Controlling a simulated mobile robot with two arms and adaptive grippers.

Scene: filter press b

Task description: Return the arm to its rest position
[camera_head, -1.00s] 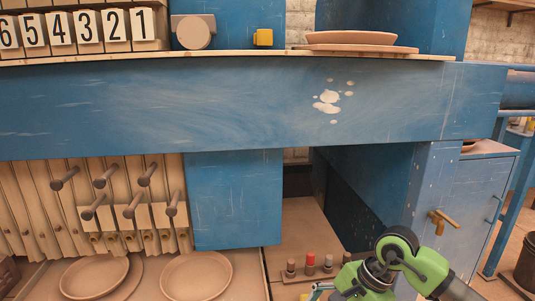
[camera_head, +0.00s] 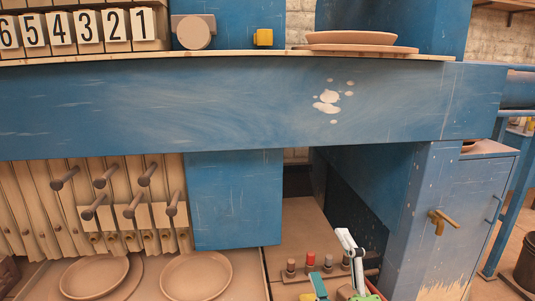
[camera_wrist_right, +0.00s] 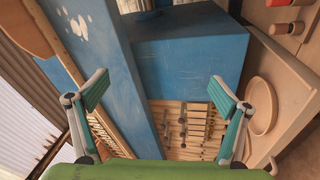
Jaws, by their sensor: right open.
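My right gripper (camera_head: 331,262) shows at the bottom of the head view, right of centre, in front of the shelf with small knobs. Its two fingers, white and teal, stand apart with nothing between them. In the right wrist view my right gripper (camera_wrist_right: 160,92) is also open and empty, its fingers spread at left and right above its green body. Beyond the fingers are the blue press frame (camera_wrist_right: 190,62) and the row of plates. The rest of the right arm is mostly out of the head view. My left gripper is in neither view.
A blue beam (camera_head: 230,105) crosses the head view. Wooden press plates (camera_head: 100,205) with round handles stand at lower left. A dish (camera_head: 196,275) lies below them. A blue cabinet (camera_head: 465,215) with a brass tap (camera_head: 440,220) stands at right. A knobbed strip (camera_head: 312,272) is close behind the gripper.

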